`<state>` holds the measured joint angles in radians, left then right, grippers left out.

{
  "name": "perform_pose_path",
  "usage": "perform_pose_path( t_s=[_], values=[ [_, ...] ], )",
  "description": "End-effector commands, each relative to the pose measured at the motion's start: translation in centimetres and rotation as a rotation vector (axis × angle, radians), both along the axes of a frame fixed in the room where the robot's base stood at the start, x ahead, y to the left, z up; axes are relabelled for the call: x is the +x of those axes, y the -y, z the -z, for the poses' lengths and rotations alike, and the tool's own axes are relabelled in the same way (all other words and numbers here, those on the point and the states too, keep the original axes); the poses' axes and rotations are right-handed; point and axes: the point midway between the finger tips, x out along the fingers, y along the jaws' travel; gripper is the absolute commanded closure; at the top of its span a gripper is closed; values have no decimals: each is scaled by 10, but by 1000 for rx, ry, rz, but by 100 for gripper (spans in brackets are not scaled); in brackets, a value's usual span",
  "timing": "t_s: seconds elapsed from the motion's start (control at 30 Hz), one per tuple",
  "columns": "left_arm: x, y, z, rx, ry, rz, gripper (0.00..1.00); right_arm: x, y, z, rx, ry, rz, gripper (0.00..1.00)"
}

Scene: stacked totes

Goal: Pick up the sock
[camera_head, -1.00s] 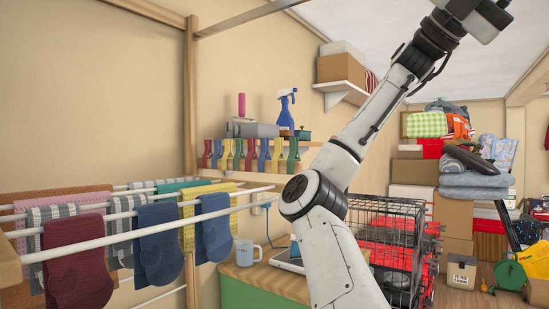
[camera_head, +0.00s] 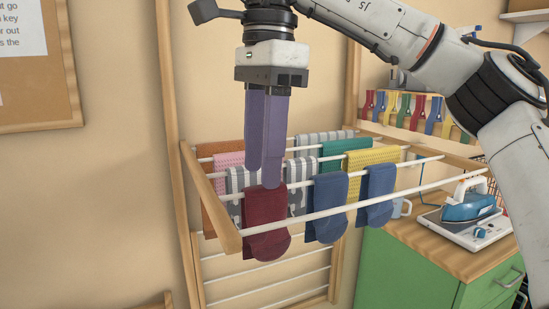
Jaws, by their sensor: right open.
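Several socks hang over the white rods of a wooden drying rack (camera_head: 226,232). A dark red sock (camera_head: 265,228) hangs on the front rod, nearest to me. Two blue socks, one in the middle (camera_head: 327,205) and one further right (camera_head: 378,188), hang to its right. Grey striped (camera_head: 237,182), green (camera_head: 342,149) and yellow (camera_head: 372,158) pieces hang further back. My right gripper (camera_head: 263,177) is open and points down, its long purple fingers above the dark red sock. One fingertip overlaps the sock's top in the picture; I cannot tell whether they touch. My left gripper is out of view.
A green cabinet (camera_head: 404,269) with a wooden top stands at the right. An iron (camera_head: 467,205) and a mug (camera_head: 399,208) are on it. Coloured clips (camera_head: 418,112) line a shelf behind. A notice board (camera_head: 34,80) hangs on the left wall.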

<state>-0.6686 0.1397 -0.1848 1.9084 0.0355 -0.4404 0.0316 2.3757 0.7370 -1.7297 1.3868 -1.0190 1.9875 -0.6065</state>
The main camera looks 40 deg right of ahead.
Motion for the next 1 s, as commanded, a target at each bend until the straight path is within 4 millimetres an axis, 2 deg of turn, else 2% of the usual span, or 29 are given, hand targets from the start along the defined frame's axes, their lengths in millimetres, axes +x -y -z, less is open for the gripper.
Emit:
perform_pose_path(
  t_s=[0.1,0.3,0.57,0.8,1.0],
  values=[
    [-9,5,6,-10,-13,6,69,-1,10,16,-47,-38,9,58],
    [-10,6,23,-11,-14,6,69,-1,10,50,-51,-44,10,58],
    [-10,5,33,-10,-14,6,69,-1,8,70,-49,-41,11,58],
    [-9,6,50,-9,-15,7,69,-3,1,106,-48,-41,12,58],
    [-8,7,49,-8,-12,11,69,-2,2,113,-48,-38,12,58]
  ],
)
